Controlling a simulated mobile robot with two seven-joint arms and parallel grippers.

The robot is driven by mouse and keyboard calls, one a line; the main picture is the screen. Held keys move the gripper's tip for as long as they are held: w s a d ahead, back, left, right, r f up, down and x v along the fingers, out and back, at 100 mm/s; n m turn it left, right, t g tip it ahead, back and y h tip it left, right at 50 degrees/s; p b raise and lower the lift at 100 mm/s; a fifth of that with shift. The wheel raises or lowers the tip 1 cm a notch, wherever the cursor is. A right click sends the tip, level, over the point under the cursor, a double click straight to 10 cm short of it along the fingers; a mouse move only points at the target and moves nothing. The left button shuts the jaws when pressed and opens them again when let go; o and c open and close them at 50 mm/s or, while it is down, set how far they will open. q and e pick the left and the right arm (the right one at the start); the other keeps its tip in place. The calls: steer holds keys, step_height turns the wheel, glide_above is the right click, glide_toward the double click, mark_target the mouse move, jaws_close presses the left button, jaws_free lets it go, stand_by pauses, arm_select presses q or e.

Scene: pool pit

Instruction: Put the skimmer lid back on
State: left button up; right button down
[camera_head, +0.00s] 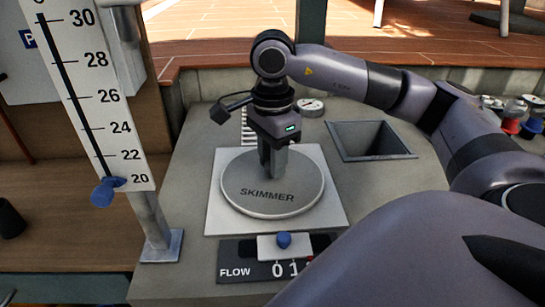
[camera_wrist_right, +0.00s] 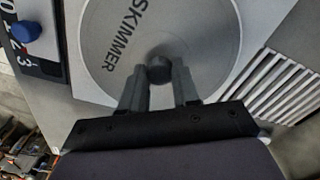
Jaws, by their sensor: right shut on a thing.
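The skimmer lid (camera_head: 244,182) is a round grey disc marked SKIMMER, lying flat over a pale square plate (camera_head: 222,217) on the concrete deck. I cannot tell whether it rests fully seated or sits slightly above the plate. My right gripper (camera_head: 271,172) points straight down at the middle of the lid. In the right wrist view its two fingers (camera_wrist_right: 160,88) are closed around the dark round knob (camera_wrist_right: 160,70) of the lid (camera_wrist_right: 118,40). Any opening under the lid is hidden. My left gripper is not in view.
A square recess (camera_head: 371,139) lies right of the plate. A small gauge (camera_head: 311,107) stands behind. A FLOW panel with a blue-knobbed slider (camera_head: 284,240) is in front. A tall scale board (camera_head: 101,100) rises at left. A slotted grate (camera_wrist_right: 278,88) lies beside the plate.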

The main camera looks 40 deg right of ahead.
steer(key=shift+f+b, duration=0.3)
stand_by(0.5)
steer(key=c, duration=0.6)
jaws_free()
steer(key=shift+r, duration=0.1)
steer(key=shift+r+p, duration=1.9)
steer(key=shift+r, duration=0.55)
steer(key=shift+r+p, duration=1.55)
steer(key=shift+r, duration=0.45)
